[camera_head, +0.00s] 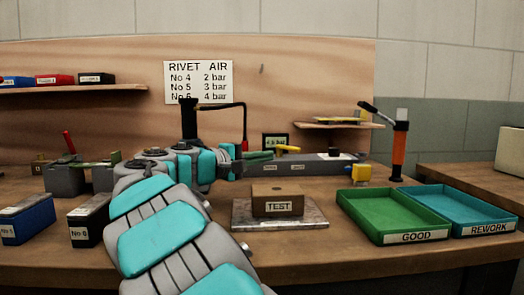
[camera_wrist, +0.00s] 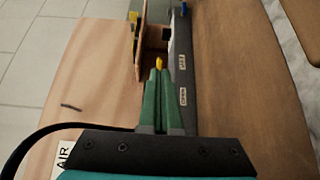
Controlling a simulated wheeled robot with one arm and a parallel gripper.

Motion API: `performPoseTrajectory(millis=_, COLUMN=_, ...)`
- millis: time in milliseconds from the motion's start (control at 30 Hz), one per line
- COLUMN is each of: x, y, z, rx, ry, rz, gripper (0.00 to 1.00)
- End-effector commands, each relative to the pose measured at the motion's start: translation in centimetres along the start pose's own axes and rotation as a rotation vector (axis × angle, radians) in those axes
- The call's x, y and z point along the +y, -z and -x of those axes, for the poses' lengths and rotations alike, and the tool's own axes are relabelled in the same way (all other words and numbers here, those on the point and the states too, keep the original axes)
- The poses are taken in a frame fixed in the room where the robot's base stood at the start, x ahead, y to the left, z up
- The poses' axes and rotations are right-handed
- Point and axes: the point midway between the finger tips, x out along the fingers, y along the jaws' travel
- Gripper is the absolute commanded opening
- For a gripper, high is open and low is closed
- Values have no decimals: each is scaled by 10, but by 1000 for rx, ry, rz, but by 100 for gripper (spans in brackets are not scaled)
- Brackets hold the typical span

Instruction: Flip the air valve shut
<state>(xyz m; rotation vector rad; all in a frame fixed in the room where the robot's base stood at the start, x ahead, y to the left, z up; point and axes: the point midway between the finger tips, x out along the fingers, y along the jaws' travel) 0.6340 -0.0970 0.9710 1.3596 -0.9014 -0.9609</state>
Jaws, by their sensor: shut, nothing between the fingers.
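The air valve's yellow lever (camera_head: 288,149) lies nearly flat above the grey manifold bar (camera_head: 315,168) at the back of the bench. In the wrist view the lever's yellow end (camera_wrist: 158,62) shows just beyond my fingertips. My gripper (camera_head: 271,154) has green fingers and is shut and empty, at the left end of the lever. In the wrist view my gripper (camera_wrist: 158,73) points along the bar. I cannot tell whether the fingertips touch the lever. The bar has two small labels, one of them (camera_wrist: 183,62) ahead of the fingers; their words are too small to read surely.
A small gauge display (camera_head: 275,141) stands behind the lever. A brown TEST block (camera_head: 278,199) sits on a metal plate in front. A green GOOD tray (camera_head: 383,232) and blue REWORK tray (camera_head: 483,226) lie right. An orange-handled tool (camera_head: 399,152) stands behind them.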

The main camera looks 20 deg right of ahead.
Motion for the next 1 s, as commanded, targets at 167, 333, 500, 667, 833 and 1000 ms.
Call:
performPoseTrajectory(millis=167, x=-8, y=30, z=14, rx=39, ry=-26, rz=-19, gripper=0)
performPoseTrajectory(millis=333, x=-8, y=33, z=5, rx=44, ry=-29, rz=-22, gripper=0)
performPoseTrajectory(millis=500, x=-7, y=33, z=-23, rx=41, ry=-27, rz=-23, gripper=0)
performPoseTrajectory(millis=667, x=-7, y=34, z=-55, rx=40, ry=-26, rz=-21, gripper=0)
performPoseTrajectory(millis=833, x=-7, y=36, z=-88, rx=42, ry=-26, rz=-19, gripper=0)
performPoseTrajectory(millis=1000, x=-5, y=36, z=-111, rx=41, ry=-27, rz=-21, gripper=0)
